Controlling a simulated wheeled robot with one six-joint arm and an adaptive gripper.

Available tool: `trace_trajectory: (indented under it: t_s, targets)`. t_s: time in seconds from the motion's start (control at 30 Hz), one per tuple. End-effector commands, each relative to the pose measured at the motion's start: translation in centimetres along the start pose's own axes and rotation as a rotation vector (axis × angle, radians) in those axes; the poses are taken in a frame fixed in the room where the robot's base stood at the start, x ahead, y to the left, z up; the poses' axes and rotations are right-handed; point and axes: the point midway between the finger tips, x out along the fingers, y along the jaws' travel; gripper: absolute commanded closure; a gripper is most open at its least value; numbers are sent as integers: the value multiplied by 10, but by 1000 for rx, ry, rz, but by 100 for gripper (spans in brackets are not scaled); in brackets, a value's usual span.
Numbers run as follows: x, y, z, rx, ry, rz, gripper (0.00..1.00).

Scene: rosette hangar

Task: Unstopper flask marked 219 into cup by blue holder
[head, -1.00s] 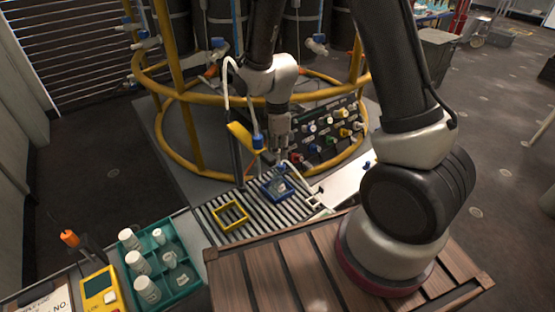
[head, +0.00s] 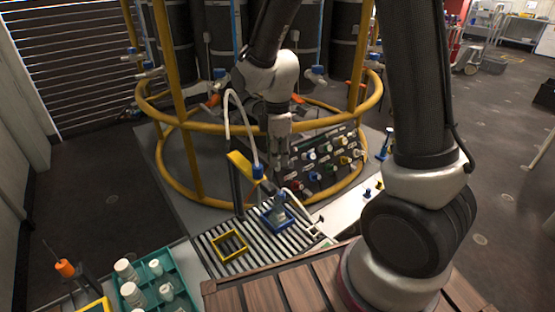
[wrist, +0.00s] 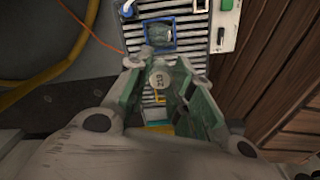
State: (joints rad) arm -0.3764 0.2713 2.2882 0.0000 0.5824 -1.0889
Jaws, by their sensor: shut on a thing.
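My gripper (head: 279,165) is above the slatted rack in the head view. The blue holder (head: 291,227) stands on the rack below the gripper. It shows at the top of the wrist view (wrist: 145,34). A clear grey-blue flask (head: 280,206) stands upright in it, apart from the gripper; its mark is not readable. I cannot make out a cup beside the blue holder.
An empty yellow square frame (head: 219,241) is left of the blue holder. A teal tray (head: 184,279) with several white containers is at lower left. A yellow-headed stand with a hose (head: 240,165) is close left of my gripper. A knobbed panel (head: 325,160) stands behind.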

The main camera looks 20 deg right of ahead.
Motion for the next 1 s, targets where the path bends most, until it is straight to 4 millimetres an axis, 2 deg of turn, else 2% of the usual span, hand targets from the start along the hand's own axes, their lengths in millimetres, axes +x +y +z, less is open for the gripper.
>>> trace_trajectory:
  t_s: [0.37,0.47,0.57,0.63,0.77,0.87,1.0]
  targets:
    - [-3,0,0,1,0,0,90]
    - [1,0,7,16,-1,-2,90]
    - [19,-7,22,45,-4,-6,90]
    - [38,-20,37,72,-5,-8,90]
    - [81,-48,64,98,-7,-12,90]
    - [114,-70,82,56,-6,-13,90]
    - [130,-78,90,10,8,-10,90]
